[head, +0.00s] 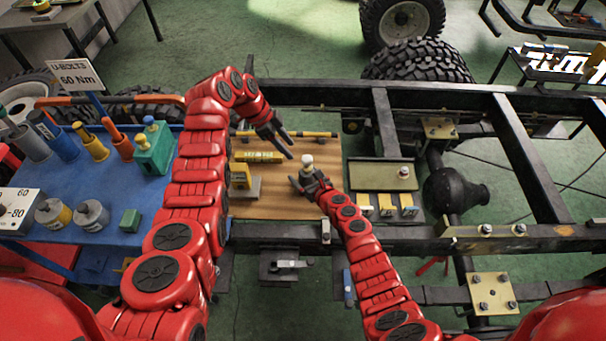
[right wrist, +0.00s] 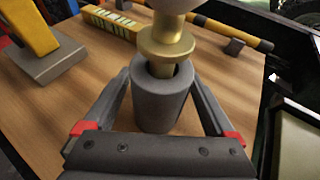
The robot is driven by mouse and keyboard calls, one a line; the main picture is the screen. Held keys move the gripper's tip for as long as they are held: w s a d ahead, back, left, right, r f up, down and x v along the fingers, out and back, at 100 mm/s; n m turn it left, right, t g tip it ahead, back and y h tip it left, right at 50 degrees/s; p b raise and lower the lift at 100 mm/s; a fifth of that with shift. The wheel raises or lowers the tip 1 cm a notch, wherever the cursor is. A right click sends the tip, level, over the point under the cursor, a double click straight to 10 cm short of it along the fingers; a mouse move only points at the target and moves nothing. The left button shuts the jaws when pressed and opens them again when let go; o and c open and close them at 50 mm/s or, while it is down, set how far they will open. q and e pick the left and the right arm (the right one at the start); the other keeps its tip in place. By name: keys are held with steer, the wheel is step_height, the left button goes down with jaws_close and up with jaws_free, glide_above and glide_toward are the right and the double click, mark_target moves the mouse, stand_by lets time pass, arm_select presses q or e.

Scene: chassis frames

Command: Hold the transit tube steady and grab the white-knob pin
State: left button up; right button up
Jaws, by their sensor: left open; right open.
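The transit tube (right wrist: 160,105) is a grey upright cylinder on the wooden board. The white-knob pin (head: 307,160) stands in it; in the right wrist view its brass collar (right wrist: 168,45) sits above the tube mouth and the pale knob is cut off at the top edge. My right gripper (head: 305,184) is open, with one finger on each side of the tube; I cannot tell whether either finger touches it. My left gripper (head: 288,146) is open and empty, just left of the knob and apart from it. The pin's lower shaft is hidden inside the tube.
A yellow block on a grey stand (head: 243,182), a yellow labelled bar (head: 258,157) and a yellow-black rod (head: 312,134) are on the board. Black chassis rails (head: 440,238) surround it. A blue table (head: 70,178) with colored holders stands left.

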steer(key=shift+w+a, duration=0.2)
